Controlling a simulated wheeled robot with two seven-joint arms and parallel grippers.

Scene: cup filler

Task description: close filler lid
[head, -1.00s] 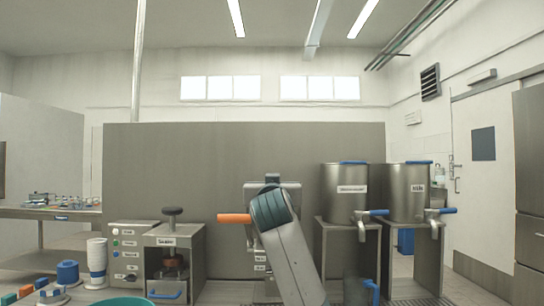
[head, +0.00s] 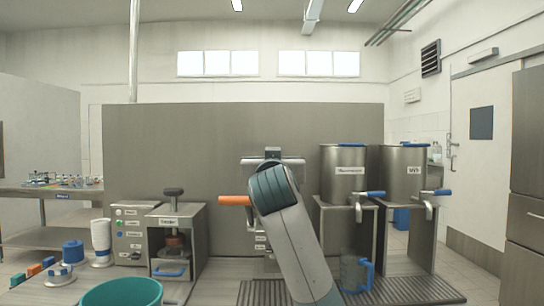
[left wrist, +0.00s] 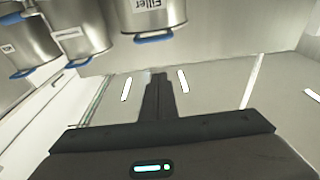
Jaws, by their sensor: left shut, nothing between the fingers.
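In the left wrist view, which is upside down, a steel vessel labelled "Filler" (left wrist: 150,12) is at the top middle, with a blue handle (left wrist: 154,38) at its rim. I cannot tell whether its lid is open or closed. My left gripper (left wrist: 158,76) is shut and empty, its fingers pointing toward the vessel and seemingly apart from it. In the head view my arm, with a dark teal joint, covers the centre; the gripper and most of the filler station behind it are hidden. An orange handle (head: 234,201) sticks out left of the joint.
Two steel tanks (head: 343,186) (head: 402,187) with blue-handled taps stand on the right. A clear jug (head: 354,272) stands below the left one. At the left are a press-like machine (head: 176,225), stacked cups (head: 101,240) and a teal bowl (head: 121,292).

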